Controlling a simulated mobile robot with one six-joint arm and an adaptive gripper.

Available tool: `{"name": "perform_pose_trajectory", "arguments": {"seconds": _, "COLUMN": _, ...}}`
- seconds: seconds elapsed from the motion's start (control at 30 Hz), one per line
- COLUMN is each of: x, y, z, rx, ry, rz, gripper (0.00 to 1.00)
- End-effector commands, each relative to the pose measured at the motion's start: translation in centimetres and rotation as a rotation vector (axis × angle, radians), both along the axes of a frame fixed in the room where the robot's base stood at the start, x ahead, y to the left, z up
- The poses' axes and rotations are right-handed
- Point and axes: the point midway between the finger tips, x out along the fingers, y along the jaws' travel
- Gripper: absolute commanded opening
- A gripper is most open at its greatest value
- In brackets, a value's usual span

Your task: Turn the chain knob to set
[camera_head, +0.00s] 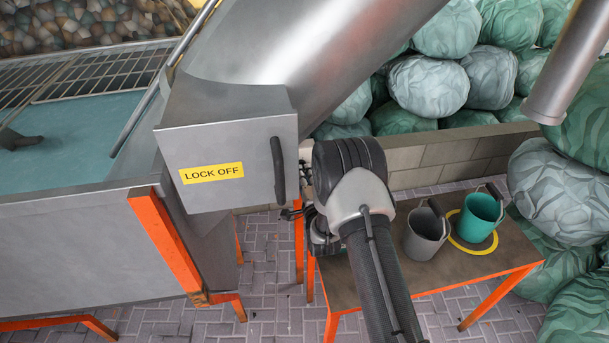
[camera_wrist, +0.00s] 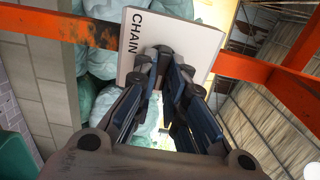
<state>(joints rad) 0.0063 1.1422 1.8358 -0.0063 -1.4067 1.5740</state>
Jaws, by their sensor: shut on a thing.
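A pale panel (camera_wrist: 188,34) lettered CHAIN stands at the top middle of the wrist view, tilted in the picture. My gripper (camera_wrist: 164,58) reaches up to this panel, with its fingertips at the panel's face, below and right of the lettering. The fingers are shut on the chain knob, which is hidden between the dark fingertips. The knob's pointer and any "set" mark cannot be made out. In the head view my arm covers the gripper and most of the panel, just right of the grey LOCK OFF box (camera_head: 225,130).
Orange beams (camera_wrist: 255,70) run close beside the panel. A low table (camera_head: 470,268) right of my arm holds a grey bucket (camera_head: 425,238) and a teal bucket (camera_head: 481,215) on a yellow-rimmed disc. Large green-grey bales (camera_head: 430,85) fill the back; paved floor (camera_head: 270,275) is clear below.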

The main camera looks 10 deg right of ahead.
Motion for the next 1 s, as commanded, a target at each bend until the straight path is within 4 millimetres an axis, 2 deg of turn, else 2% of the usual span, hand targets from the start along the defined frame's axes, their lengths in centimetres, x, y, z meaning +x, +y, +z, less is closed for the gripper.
{"name": "perform_pose_trajectory", "arguments": {"seconds": 0.17, "x": 0.0, "y": 0.0, "z": 0.0, "rx": -0.001, "ry": -0.001, "rz": 0.0, "gripper": 0.0}}
{"name": "perform_pose_trajectory", "arguments": {"seconds": 0.2, "x": 0.0, "y": 0.0, "z": 0.0, "rx": -0.001, "ry": -0.001, "rz": 0.0, "gripper": 0.13}}
{"name": "perform_pose_trajectory", "arguments": {"seconds": 0.5, "x": 0.0, "y": 0.0, "z": 0.0, "rx": -0.002, "ry": -0.001, "rz": 0.0, "gripper": 0.32}}
{"name": "perform_pose_trajectory", "arguments": {"seconds": 0.83, "x": -0.2, "y": 0.0, "z": 0.0, "rx": -0.002, "ry": 0.0, "rz": 0.0, "gripper": 0.32}}
{"name": "perform_pose_trajectory", "arguments": {"seconds": 1.0, "x": -2.3, "y": 0.0, "z": -0.1, "rx": -0.002, "ry": 0.004, "rz": 0.0, "gripper": 0.32}}
